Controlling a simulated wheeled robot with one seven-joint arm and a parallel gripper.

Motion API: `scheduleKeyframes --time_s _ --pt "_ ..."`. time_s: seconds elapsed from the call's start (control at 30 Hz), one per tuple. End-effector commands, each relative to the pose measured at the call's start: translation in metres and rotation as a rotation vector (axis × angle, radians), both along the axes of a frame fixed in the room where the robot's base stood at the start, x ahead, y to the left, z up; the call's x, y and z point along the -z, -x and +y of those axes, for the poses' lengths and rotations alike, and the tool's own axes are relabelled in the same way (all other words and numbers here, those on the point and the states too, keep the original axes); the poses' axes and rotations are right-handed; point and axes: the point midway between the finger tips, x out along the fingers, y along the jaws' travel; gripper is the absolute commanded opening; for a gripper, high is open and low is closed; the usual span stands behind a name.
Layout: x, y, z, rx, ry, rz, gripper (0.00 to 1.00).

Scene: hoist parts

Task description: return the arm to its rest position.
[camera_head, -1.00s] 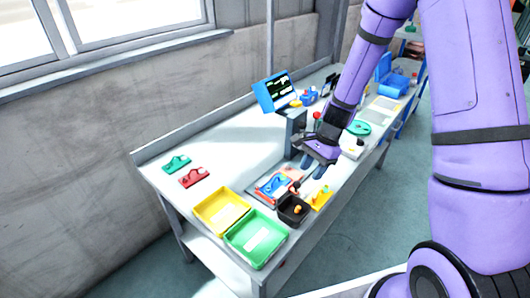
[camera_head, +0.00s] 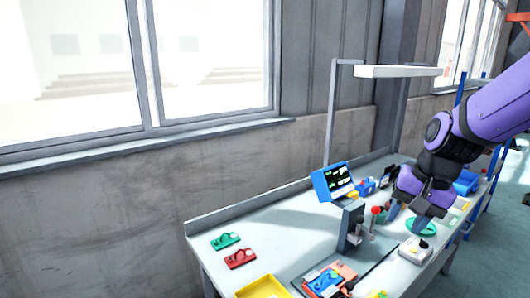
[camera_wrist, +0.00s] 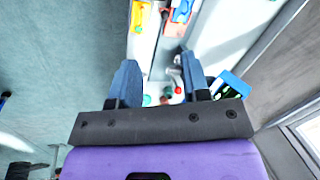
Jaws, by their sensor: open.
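My gripper (camera_head: 407,218) is above the right part of the workbench (camera_head: 218,268) in the head view, raised clear of the parts. In the wrist view my gripper (camera_wrist: 158,80) shows two blue fingers spread apart with nothing held between them. My purple arm reaches in from the right in the head view.
A blue monitor (camera_head: 334,182), a grey press-like stand (camera_head: 349,228) and a red-topped lever (camera_head: 375,211) stand on the bench. Green (camera_head: 225,241) and red (camera_head: 240,258) parts lie at left, a yellow tray (camera_head: 262,287) in front. A lamp (camera_head: 398,71) hangs above.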

Motion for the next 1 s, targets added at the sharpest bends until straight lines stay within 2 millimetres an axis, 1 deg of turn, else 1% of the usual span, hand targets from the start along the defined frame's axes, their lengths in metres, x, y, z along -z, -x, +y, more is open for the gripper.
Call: scheduleKeyframes --time_s 0.03,0.2,0.3,0.5,0.6,0.73,0.83,1.0 --pt "-0.012 0.01 0.0 -0.032 0.017 -0.032 0.43" --pt "-0.045 0.042 -0.005 -0.147 0.084 -0.123 0.43" --pt "-0.062 0.061 -0.007 -0.21 0.128 -0.175 0.43" --pt "-0.088 0.103 -0.014 -0.328 0.222 -0.271 0.43" --pt "-0.097 0.121 -0.018 -0.376 0.268 -0.311 0.43" --pt "-0.104 0.138 -0.022 -0.419 0.312 -0.347 0.43" --pt "-0.106 0.145 -0.023 -0.437 0.33 -0.36 0.43" --pt "-0.107 0.149 -0.024 -0.447 0.341 -0.366 0.43"
